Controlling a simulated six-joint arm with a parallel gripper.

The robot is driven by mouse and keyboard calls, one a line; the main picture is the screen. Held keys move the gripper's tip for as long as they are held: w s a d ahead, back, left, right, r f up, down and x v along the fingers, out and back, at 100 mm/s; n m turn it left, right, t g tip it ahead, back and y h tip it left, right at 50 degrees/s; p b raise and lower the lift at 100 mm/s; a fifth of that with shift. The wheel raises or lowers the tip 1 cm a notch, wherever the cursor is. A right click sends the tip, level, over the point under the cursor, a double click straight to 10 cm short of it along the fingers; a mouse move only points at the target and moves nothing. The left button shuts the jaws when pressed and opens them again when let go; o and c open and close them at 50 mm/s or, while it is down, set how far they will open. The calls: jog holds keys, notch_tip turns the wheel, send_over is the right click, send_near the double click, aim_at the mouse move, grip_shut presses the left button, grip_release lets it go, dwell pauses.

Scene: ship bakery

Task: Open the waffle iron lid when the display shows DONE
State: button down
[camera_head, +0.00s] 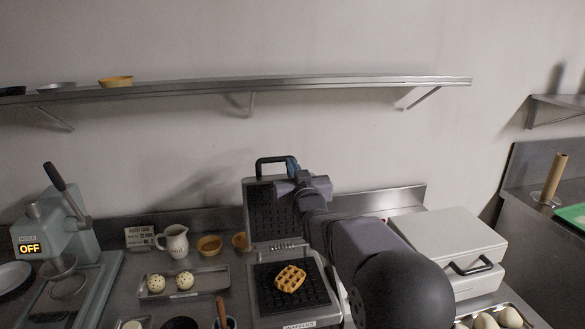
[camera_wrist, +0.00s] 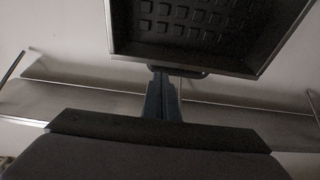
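The waffle iron stands in the middle of the counter in the head view. Its lid (camera_head: 268,212) is raised, about upright, with a dark handle (camera_head: 270,160) at the top. A golden waffle (camera_head: 290,279) lies on the dark lower plate (camera_head: 265,290). My gripper (camera_head: 292,168) is at the right end of the handle. In the wrist view the lid (camera_wrist: 200,25) fills the top, and the fingers of my gripper (camera_wrist: 162,85) look shut together, their tips against or just beside the handle (camera_wrist: 195,72). No iron display is readable.
At the left is a press with a display (camera_head: 29,249) reading OFF. A tray (camera_head: 213,279) with two speckled balls, a jug (camera_head: 175,241) and small bowls stand left of the iron. A closed pale appliance (camera_head: 450,240) stands right. A metal shelf (camera_head: 240,88) runs above.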

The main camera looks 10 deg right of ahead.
jog(key=s+b, duration=0.5)
jog(key=s, duration=0.5)
jog(key=shift+r, duration=0.1)
dwell(0.4)
